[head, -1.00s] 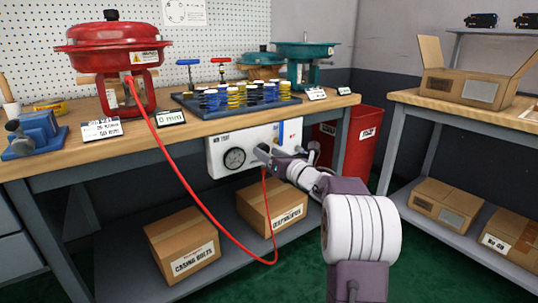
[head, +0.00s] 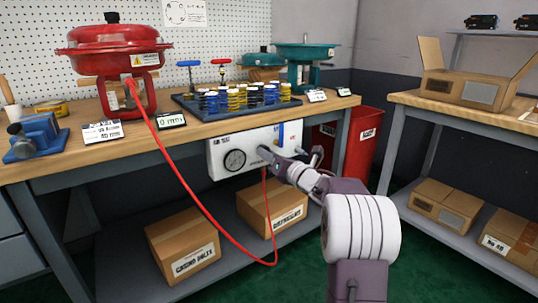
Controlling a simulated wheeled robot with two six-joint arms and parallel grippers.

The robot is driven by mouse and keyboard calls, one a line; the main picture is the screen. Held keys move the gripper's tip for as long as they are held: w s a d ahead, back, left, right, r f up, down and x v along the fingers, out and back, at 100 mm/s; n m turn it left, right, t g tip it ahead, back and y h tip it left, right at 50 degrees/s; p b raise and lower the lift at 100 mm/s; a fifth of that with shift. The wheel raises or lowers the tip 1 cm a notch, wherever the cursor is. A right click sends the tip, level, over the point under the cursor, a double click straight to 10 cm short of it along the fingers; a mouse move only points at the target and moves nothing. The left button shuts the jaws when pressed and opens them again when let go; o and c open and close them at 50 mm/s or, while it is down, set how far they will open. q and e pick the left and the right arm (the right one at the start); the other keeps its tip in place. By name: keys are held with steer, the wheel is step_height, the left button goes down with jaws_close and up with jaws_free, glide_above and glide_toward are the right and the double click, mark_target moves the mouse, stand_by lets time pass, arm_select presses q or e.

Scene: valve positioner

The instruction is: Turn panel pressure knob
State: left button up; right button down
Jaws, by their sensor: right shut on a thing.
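The white test panel (head: 226,142) hangs under the front edge of the workbench. A round dial gauge (head: 235,160) is on its left half. My right gripper (head: 265,152) reaches in from the lower right to the panel's front, just right of the gauge. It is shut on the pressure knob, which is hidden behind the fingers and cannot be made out. A red hose (head: 185,172) runs from the red valve actuator (head: 112,48) down in a loop to the underside of the panel. My left gripper is not in view.
A tray of colored springs (head: 235,102) and a teal actuator (head: 304,60) stand on the bench (head: 60,168). Cardboard boxes (head: 182,245) sit on the lower shelf. A red bin (head: 362,140) stands right of the panel. Green floor lies open between the two benches.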

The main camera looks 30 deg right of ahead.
steer(key=n+p, duration=0.5)
steer(key=n, duration=2.5)
steer(key=shift+d, duration=0.1)
stand_by(1.0)
stand_by(0.4)
steer(key=c, duration=1)
jaws_free()
